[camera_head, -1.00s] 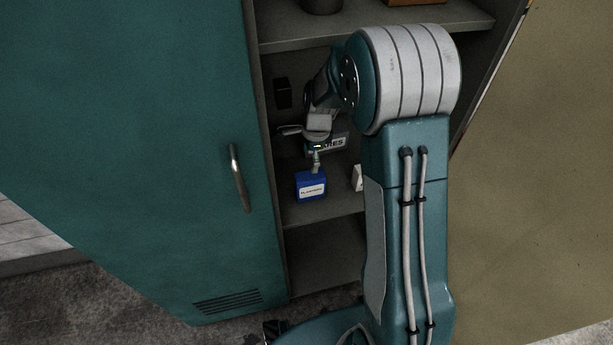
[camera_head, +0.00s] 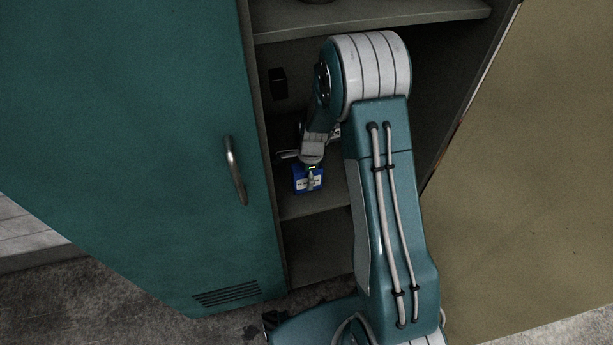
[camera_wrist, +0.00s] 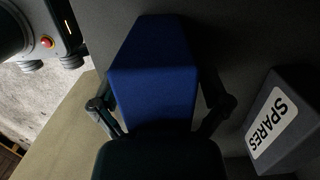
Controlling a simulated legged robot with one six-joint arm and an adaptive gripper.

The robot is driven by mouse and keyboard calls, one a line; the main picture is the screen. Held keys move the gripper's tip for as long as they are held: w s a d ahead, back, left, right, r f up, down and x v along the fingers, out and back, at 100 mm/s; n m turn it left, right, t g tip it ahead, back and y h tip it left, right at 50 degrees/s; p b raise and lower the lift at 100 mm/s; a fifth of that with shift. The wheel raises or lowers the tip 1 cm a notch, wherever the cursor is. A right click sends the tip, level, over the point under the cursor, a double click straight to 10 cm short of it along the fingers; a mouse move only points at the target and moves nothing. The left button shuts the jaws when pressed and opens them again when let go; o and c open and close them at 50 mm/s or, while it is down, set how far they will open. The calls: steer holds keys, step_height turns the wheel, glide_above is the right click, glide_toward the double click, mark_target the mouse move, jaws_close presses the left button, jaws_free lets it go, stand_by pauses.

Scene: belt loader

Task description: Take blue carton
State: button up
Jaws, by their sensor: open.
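The blue carton (camera_head: 307,180) stands on a cabinet shelf, with a white label on its front. In the wrist view the blue carton (camera_wrist: 153,70) fills the middle, with its lower part hidden by the dark gripper body. My gripper (camera_head: 311,178) is at the carton, and covers part of its label in the head view. In the wrist view my gripper (camera_wrist: 158,106) is open, with one finger on each side of the carton. I cannot tell whether the fingers touch it.
A grey box labelled SPARES (camera_wrist: 278,122) stands close to the right of the carton in the wrist view. The teal cabinet door (camera_head: 130,140) with a handle (camera_head: 235,170) is to the left. A small dark block (camera_head: 278,84) is on the cabinet's inner wall. An upper shelf (camera_head: 360,22) lies above my arm.

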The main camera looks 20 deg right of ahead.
steer(key=shift+c, duration=0.3)
steer(key=c, duration=1.1)
